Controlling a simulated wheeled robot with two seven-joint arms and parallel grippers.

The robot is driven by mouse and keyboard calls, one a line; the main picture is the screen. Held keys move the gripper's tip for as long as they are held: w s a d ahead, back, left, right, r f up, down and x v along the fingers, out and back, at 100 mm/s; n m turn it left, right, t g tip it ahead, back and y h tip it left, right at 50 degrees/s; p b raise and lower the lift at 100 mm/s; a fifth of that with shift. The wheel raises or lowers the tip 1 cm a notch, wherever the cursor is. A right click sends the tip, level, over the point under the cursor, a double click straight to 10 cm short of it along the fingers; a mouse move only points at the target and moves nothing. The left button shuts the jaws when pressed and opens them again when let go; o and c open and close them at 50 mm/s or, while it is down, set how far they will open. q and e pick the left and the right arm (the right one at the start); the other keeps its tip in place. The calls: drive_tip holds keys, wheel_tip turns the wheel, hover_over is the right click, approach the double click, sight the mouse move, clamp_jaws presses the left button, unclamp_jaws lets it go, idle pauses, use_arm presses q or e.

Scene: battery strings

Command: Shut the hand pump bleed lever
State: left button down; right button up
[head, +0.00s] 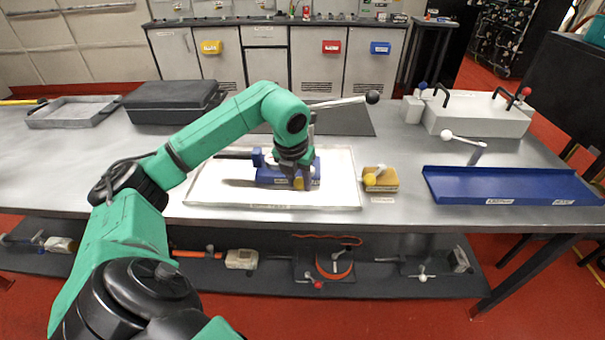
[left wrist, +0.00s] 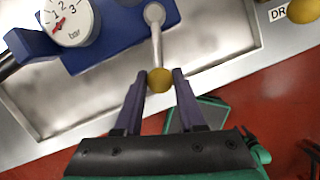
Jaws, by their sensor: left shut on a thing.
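The blue hand pump (head: 268,177) sits in a shallow bright metal tray (head: 215,196) on the bench. Its long pump handle (head: 340,102) with a black ball end slants up to the right. In the left wrist view the blue pump body (left wrist: 118,38) carries a round white bar gauge (left wrist: 68,22) and the grey bleed lever (left wrist: 156,36), which ends in a yellow knob (left wrist: 159,79). My left gripper (head: 299,185) is at the pump's front, shut on that knob; the left wrist view shows a finger of the gripper (left wrist: 160,76) on each side. My right gripper is out of view.
A yellow block (head: 386,183) stands just right of the tray. A blue tray (head: 510,186) lies farther right, with a grey box (head: 477,118) behind it. A black case (head: 172,102) and a grey tray (head: 74,112) are at the back left.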

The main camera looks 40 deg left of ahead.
use_arm(q)
drive_tip(key=shift+w+d+r+n+p, duration=0.15)
drive_tip(key=shift+w+d+n+p, duration=0.1)
drive_tip(key=shift+d+n+p, duration=0.5)
drive_tip(key=shift+a+n+y, duration=0.15)
drive_tip(key=shift+n+y, duration=0.15)
drive_tip(key=shift+n, duration=0.05)
drive_tip(key=shift+w+d+n+p, duration=0.25)
drive_tip(key=shift+d+n+p, duration=0.15)
drive_tip(key=shift+n+p, duration=0.3)
drive_tip(key=shift+w+d+n+p, duration=0.3)
drive_tip(key=shift+n+p, duration=0.1)
drive_tip(key=shift+n, duration=0.1)
